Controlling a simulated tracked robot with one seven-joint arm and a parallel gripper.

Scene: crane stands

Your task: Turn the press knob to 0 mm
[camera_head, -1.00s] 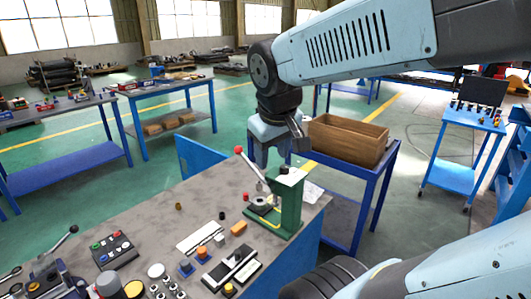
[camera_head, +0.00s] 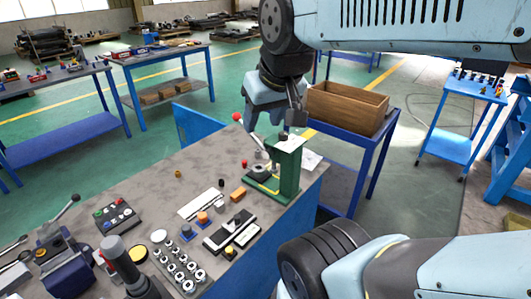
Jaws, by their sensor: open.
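The green press (camera_head: 287,168) stands at the far right corner of the grey workbench. A small dark knob (camera_head: 284,136) shows on its pale top plate (camera_head: 292,144). A lever with a red ball end (camera_head: 237,117) rises at the press's left. My gripper (camera_head: 274,122) is open and points down just above the press top, with its fingers to the left and right of the knob in the picture. I cannot tell whether either finger touches the knob. Any scale or mark on the knob is too small to read.
The workbench (camera_head: 150,205) carries a button box (camera_head: 117,214), blocks, a tray of several round parts (camera_head: 180,270) and a lever device at left. A wooden crate (camera_head: 345,108) sits on a blue cart behind the press.

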